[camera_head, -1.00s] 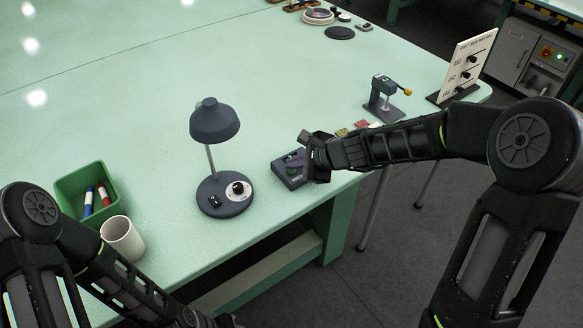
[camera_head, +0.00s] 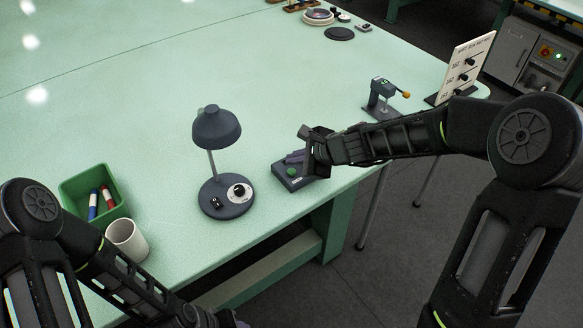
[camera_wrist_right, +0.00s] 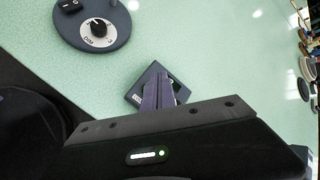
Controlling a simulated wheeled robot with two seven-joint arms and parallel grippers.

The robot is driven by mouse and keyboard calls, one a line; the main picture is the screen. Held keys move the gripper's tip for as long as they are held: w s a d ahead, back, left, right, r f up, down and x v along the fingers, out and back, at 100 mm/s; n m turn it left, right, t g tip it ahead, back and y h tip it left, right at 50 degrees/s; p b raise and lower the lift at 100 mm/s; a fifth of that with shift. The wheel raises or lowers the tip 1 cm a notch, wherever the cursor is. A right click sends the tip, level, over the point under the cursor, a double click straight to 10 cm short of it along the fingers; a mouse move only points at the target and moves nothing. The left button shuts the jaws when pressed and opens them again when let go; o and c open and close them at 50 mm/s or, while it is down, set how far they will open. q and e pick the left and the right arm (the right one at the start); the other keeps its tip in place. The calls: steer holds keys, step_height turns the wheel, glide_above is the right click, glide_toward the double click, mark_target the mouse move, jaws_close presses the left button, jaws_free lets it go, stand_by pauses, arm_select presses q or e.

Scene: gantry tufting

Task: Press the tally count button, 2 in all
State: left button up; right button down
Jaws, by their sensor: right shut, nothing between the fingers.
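A dark desk lamp (camera_head: 216,127) stands left of the box; its dial base shows in the wrist view (camera_wrist_right: 92,20). A green bin (camera_head: 84,184) with markers and a white mug (camera_head: 127,240) are at left. A small clamp-like device (camera_head: 381,97) and a white switch panel (camera_head: 467,65) stand at right.

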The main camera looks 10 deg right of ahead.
mark_target(294, 173)
step_height(294, 173, up, 4)
steer(key=p, duration=0.3)
stand_by(0.8)
